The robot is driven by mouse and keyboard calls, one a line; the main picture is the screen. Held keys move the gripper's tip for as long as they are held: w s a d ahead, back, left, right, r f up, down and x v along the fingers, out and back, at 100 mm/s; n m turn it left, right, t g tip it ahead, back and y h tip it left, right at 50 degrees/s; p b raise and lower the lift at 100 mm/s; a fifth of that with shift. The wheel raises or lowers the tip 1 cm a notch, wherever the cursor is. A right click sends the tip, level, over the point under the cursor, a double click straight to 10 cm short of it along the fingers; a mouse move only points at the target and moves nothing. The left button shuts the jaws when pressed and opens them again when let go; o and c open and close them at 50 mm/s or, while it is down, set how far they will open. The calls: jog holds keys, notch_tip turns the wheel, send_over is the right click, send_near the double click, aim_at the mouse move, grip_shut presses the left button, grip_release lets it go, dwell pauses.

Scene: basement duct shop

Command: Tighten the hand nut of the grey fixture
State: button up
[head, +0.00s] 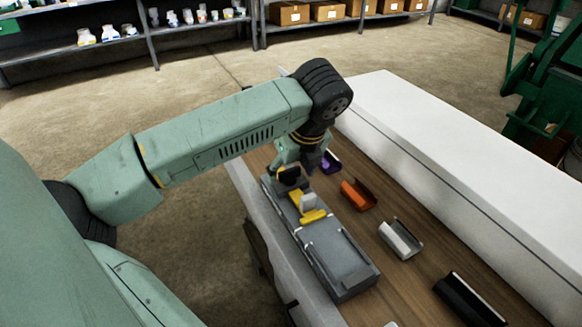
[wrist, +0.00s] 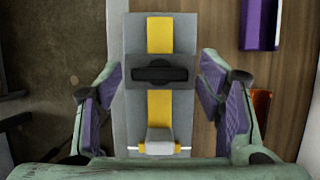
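The grey fixture (head: 342,262) is a long grey block on the wooden bench. It has a yellow strip along its top and a light grey block on that strip. In the wrist view the fixture (wrist: 132,110) runs up the middle. Its black hand nut (wrist: 160,73) is a wide bar lying crosswise over the yellow strip; it also shows in the head view (head: 289,176). My gripper (wrist: 162,80) is open, with one purple-padded finger on each side of the fixture and nothing between them but the view of the nut. Contact with the nut cannot be seen.
To the fixture's right lie a purple piece (head: 330,161), an orange channel (head: 358,194), a silver channel (head: 400,238) and a black channel (head: 468,300). A long white box (head: 455,150) borders the bench's right side. Bare wood separates the pieces.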

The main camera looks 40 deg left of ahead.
jog(key=c, duration=1)
jog(key=shift+c, duration=0.2)
